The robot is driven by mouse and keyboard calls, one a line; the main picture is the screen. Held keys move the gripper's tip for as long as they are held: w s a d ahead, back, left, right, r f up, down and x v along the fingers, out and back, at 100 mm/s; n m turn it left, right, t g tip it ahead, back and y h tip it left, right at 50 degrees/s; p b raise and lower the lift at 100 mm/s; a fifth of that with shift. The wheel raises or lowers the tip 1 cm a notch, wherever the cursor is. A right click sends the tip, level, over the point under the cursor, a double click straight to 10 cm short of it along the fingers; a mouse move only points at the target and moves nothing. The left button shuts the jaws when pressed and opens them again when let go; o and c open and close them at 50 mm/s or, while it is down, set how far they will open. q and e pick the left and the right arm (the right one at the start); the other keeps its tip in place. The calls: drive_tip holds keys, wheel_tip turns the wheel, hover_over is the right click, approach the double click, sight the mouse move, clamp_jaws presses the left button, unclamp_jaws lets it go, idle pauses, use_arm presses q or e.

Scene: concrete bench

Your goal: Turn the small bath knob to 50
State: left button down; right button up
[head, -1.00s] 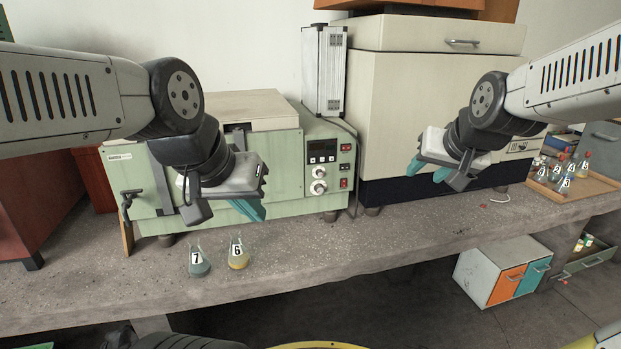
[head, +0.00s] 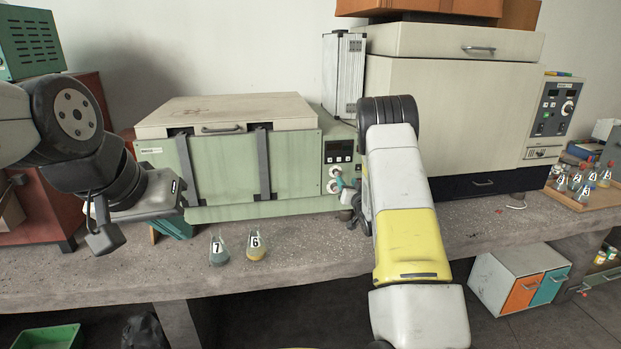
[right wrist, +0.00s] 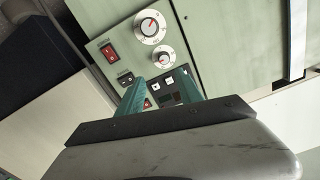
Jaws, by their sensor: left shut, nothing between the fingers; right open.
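The small bath knob (right wrist: 164,56) is white with a red mark, on the green bath's panel in the right wrist view; its scale is too small to read. In the head view the small knob (head: 335,171) is just under the dark display. The larger knob (head: 333,187) is below it and also shows in the right wrist view (right wrist: 150,27). My right gripper (right wrist: 163,88) is open and empty, its teal fingers close to the panel near the small knob, not around it. In the head view it is mostly hidden by my right arm. My left gripper (head: 174,229) is shut and empty in front of the bath's left end.
Flask 7 (head: 218,251) and flask 6 (head: 256,246) stand on the bench (head: 300,240) in front of the bath. A large cream oven (head: 450,110) stands to the right. A wooden tray (head: 595,203) of flasks is at the far right.

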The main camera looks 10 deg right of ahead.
sight(337, 174)
drive_tip(key=w, duration=0.2)
drive_tip(key=w+a, duration=0.1)
drive_tip(key=w, duration=0.2)
drive_tip(key=w+f, duration=0.1)
drive_tip(key=w, duration=0.2)
drive_tip(key=shift+a, duration=0.35)
drive_tip(key=shift+s, duration=0.1)
clamp_jaws()
